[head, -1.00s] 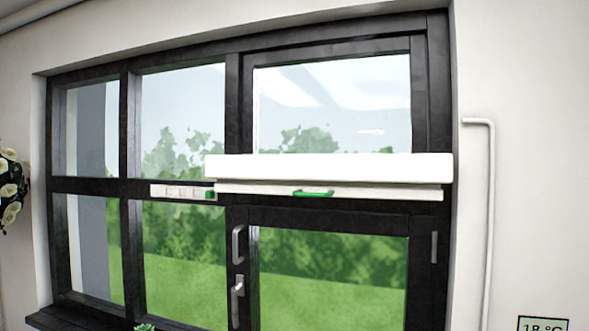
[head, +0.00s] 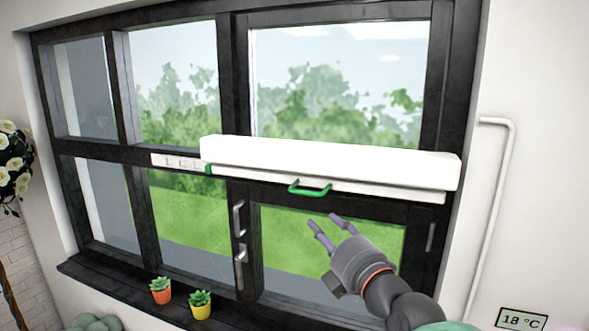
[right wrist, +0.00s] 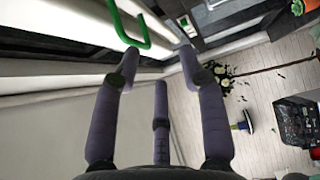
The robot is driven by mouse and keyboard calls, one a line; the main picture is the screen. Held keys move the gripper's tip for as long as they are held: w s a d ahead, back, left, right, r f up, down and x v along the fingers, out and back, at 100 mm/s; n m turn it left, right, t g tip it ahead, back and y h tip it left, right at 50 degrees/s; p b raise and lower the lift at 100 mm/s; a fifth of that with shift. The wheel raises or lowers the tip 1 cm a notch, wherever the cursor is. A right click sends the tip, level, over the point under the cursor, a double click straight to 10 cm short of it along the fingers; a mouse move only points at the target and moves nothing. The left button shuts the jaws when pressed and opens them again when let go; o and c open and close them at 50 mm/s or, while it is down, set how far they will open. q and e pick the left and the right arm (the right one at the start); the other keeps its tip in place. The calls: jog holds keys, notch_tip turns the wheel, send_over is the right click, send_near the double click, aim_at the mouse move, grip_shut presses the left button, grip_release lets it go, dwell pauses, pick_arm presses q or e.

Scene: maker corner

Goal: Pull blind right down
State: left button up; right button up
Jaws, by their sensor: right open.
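The blind is rolled up in a long white case (head: 330,160) across the right part of the window. A white bottom bar (head: 390,191) shows just under the case. A green handle (head: 310,188) hangs from the bar, and it also shows in the right wrist view (right wrist: 128,28). My right gripper (head: 322,228) is open and empty, below and slightly right of the handle, apart from it. In the right wrist view its purple fingers (right wrist: 158,75) are spread, with the handle beyond the fingertips. My left gripper is not in view.
A white strip with a green end (head: 180,162) sits left of the case. Window handles (head: 239,255) stand out from the dark frame. Two small potted plants (head: 200,304) stand on the sill. A white pipe (head: 495,200) runs down the right wall.

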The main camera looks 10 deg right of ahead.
aim_at(306, 193)
jog(key=shift+n+t, duration=0.3)
jog(key=shift+n, duration=0.1)
jog(key=w+r, duration=0.1)
jog(key=w, duration=0.2)
jog(key=w+a+r, duration=0.1)
jog(key=w+r, duration=0.1)
jog(key=w, duration=0.1)
jog(key=w+a+r, duration=0.1)
jog(key=w, duration=0.2)
jog(key=shift+w+r, duration=0.25)
jog(key=shift+r, duration=0.15)
grip_shut()
